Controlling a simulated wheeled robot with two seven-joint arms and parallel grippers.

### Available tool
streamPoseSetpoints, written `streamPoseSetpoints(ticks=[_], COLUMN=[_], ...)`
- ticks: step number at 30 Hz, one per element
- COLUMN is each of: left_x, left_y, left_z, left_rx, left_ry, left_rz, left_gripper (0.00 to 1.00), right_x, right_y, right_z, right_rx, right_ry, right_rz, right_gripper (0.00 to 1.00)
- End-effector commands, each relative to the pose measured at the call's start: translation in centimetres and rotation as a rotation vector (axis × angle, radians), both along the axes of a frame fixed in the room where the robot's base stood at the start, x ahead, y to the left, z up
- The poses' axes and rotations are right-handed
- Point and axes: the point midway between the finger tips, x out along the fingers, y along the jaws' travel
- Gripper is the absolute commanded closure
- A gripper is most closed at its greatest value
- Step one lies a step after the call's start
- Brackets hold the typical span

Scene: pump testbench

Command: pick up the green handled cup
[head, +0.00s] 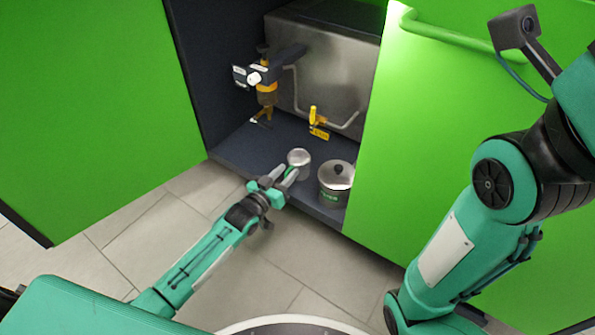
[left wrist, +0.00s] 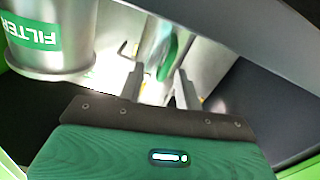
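The metal cup (head: 299,158) stands on the dark cabinet floor near its front edge. Its green handle (head: 290,173) faces my left gripper. In the left wrist view the green handle (left wrist: 171,52) shows ahead, between the lines of the two fingers, with the bright cup wall behind it. My left gripper (head: 279,177) is open, with its fingers reaching to the handle side of the cup. The finger tips (left wrist: 156,76) are apart in the left wrist view; I cannot tell whether they touch the handle. My right gripper is out of view.
A lidded metal pot (head: 334,190) with a green FILTER label stands right of the cup, close to my left gripper; it also shows in the left wrist view (left wrist: 60,45). Yellow-handled valves (head: 318,123) and pipes are behind. Green doors (head: 420,150) flank the opening.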

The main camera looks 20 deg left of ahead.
Motion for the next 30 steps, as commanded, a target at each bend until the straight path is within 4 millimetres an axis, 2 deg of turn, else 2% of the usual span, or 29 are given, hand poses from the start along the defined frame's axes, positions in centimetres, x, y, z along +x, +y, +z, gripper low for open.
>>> streamPoseSetpoints(ticks=[5,10,11,24,30], left_x=[-0.01,-0.02,-0.02,-0.07,-0.07], left_y=[-0.01,-0.01,-0.01,-0.01,-0.01], left_z=[0.03,0.03,0.02,-0.05,0.85], left_rx=[0.0,0.0,0.0,0.0,0.0], left_ry=[0.001,0.0,0.0,0.003,0.003], left_rz=[0.0,0.0,0.0,-0.001,-0.001], left_gripper=[0.65,0.97,1.0,1.0,1.0], right_x=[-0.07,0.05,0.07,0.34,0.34], right_y=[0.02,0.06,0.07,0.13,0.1], right_z=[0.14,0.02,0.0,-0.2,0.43], right_rx=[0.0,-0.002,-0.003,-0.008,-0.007], right_ry=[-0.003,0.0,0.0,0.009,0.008], right_rz=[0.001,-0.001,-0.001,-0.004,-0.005], right_gripper=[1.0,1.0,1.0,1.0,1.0])
